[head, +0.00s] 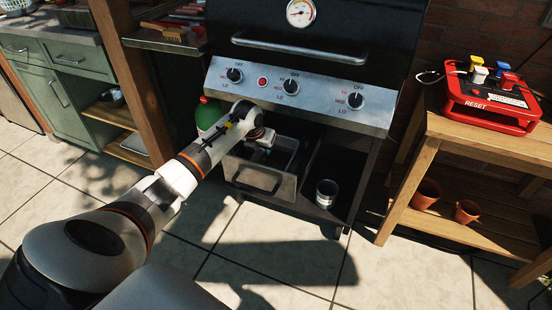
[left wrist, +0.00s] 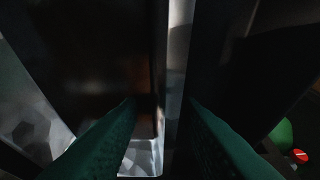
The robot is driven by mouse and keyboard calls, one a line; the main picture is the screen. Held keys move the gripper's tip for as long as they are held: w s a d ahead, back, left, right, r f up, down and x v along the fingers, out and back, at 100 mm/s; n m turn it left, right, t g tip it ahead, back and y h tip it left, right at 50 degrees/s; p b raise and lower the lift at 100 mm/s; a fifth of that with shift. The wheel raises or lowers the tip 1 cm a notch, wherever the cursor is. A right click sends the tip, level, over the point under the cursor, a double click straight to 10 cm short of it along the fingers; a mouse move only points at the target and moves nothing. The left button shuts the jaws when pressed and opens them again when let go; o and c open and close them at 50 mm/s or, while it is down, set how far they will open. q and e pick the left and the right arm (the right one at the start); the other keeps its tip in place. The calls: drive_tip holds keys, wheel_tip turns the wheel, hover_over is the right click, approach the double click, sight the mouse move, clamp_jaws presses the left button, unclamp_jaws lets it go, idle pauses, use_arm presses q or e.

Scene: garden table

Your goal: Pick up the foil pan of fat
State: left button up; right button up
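An open metal drawer (head: 265,180) sticks out below the grill's control panel. My left gripper (head: 262,153) reaches down into this drawer from above. In the left wrist view its two green fingers (left wrist: 162,102) stand apart. A thin, pale upright edge (left wrist: 176,75) runs between them; I cannot tell whether it belongs to the pan or the drawer. Crinkled, shiny foil (left wrist: 143,157), apparently the foil pan, shows below between the fingers. The fat cannot be made out, and the wrist view is dark. My right gripper is in neither view.
The black grill (head: 345,50) stands above the drawer. A metal can (head: 326,193) is on the grill's lower shelf, right of the drawer. A green bottle (head: 208,114) stands close left of it. A wooden bench (head: 470,145) is at right.

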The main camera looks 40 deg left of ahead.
use_arm(q)
clamp_jaws()
idle(0.3)
